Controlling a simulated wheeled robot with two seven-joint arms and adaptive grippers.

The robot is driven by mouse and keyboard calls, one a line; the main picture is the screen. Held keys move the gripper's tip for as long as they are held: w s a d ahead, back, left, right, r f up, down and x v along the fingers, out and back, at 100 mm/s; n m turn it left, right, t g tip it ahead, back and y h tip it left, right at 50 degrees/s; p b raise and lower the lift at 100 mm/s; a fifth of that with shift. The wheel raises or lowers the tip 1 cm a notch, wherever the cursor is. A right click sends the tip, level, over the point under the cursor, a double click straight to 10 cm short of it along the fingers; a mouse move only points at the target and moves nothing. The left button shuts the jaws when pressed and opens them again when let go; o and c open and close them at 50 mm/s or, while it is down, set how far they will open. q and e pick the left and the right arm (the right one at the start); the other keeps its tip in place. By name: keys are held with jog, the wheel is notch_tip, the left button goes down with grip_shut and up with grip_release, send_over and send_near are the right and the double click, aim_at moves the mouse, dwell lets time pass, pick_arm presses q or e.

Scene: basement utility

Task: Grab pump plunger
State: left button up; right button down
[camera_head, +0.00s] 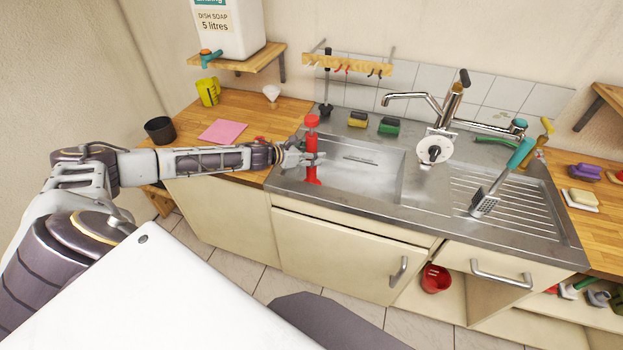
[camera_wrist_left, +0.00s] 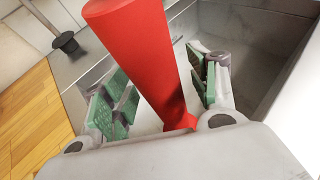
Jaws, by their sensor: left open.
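The red pump plunger (camera_head: 312,121) is a red upright cylinder with a wider red cap on top, at the left end of the steel sink. My left gripper (camera_head: 305,157) is open at the cylinder's middle, with the cap above it and red showing below. In the left wrist view the red cylinder (camera_wrist_left: 145,50) stands between the two green-padded fingers of the gripper (camera_wrist_left: 160,95). The cylinder's lower end is partly hidden by the gripper. My right gripper is not in view.
The sink basin (camera_head: 352,172) lies right of the gripper, with a tap (camera_head: 436,105) behind it. A black-based plunger tool (camera_head: 326,90) stands behind the pump. A pink cloth (camera_head: 222,131) and dark cup (camera_head: 160,130) sit left.

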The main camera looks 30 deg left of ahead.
pick_arm(q)
jog(key=shift+c, duration=1.2)
jog(key=c, duration=1)
grip_shut()
jog(key=shift+r, duration=0.1)
jog(key=shift+r, duration=0.1)
